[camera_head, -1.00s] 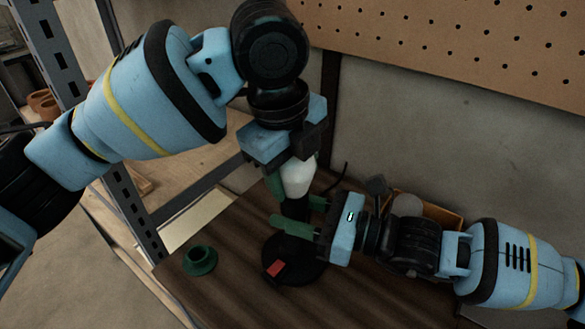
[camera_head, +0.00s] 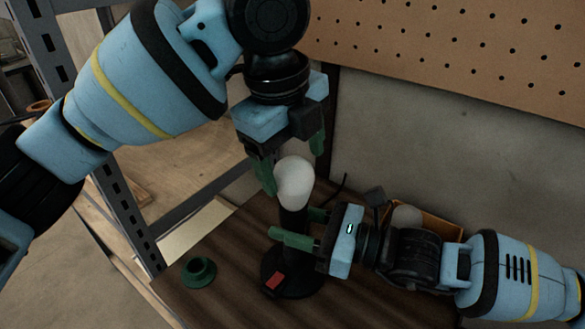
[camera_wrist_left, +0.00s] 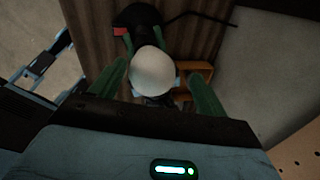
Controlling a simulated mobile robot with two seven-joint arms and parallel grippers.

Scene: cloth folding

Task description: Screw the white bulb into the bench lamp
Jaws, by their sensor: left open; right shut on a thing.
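The white bulb (camera_head: 295,181) sits upright on top of the black stem of the bench lamp (camera_head: 293,222). The lamp's round base (camera_head: 300,278) with a red switch stands on the table. My left gripper (camera_head: 294,172) is open above the bulb, its green fingers to either side and apart from it. The left wrist view shows the bulb (camera_wrist_left: 152,71) between the two spread fingers (camera_wrist_left: 163,88). My right gripper (camera_head: 290,226) is shut on the lamp stem below the bulb. The bulb's threaded end is hidden.
A green cup-like holder (camera_head: 198,272) stands on the table (camera_head: 225,300) left of the lamp. An orange-brown box (camera_head: 438,228) with a pale round thing is behind my right arm. A metal shelf post (camera_head: 125,200) rises at the left, and a pegboard (camera_head: 450,45) hangs behind.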

